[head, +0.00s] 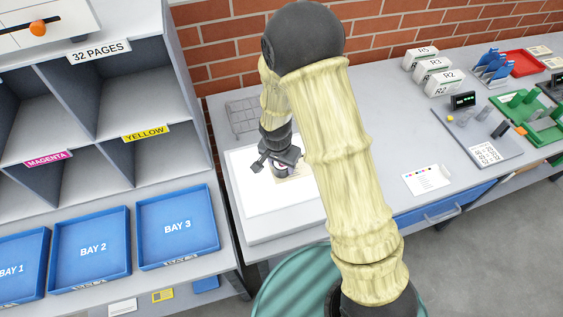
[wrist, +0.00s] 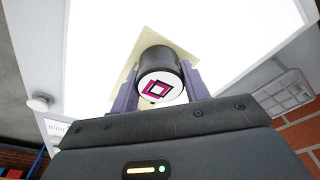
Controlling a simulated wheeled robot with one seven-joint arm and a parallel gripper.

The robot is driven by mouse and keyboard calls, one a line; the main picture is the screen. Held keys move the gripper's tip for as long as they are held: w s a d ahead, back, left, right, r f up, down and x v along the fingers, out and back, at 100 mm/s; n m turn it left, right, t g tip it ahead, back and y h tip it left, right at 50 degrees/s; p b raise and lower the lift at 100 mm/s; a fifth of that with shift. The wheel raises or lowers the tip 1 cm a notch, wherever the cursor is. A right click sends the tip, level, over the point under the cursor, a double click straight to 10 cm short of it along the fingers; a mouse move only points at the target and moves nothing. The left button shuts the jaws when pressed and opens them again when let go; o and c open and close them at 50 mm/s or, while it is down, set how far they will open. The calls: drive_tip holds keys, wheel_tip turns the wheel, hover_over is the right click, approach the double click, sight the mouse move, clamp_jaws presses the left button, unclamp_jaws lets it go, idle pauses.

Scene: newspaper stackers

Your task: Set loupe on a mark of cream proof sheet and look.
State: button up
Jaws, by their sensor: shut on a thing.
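My gripper (head: 279,160) is over the lit white light table (head: 250,200) in the head view, with its fingers pointing down. In the wrist view my gripper (wrist: 158,82) is shut on the loupe (wrist: 157,62), a short black cylinder with a finger on each side. The loupe's round white face shows two offset, overlapping square outlines in magenta and a darker tone. The cream proof sheet (head: 297,174) lies on the light table under the loupe; it also shows in the wrist view (wrist: 152,34). The loupe appears to stand on the sheet, but its contact edge is hidden.
Blue trays (head: 178,228) and a grey shelf unit (head: 130,95) stand at the left. A grey grid (head: 243,117) lies behind the light table. A white card (head: 427,180), white boxes (head: 437,78) and green fixtures (head: 545,125) are on the bench at the right.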

sight(279, 168)
drive_tip(key=shift+f, duration=0.15)
drive_tip(key=o, duration=1.1)
drive_tip(key=r, duration=0.4)
drive_tip(key=s+r+b, duration=0.1)
drive_tip(key=r, duration=0.7)
drive_tip(key=shift+s+a+r+b, duration=0.1)
drive_tip(key=shift+s+a+b, duration=0.2)
drive_tip(key=shift+a+b, duration=0.1)
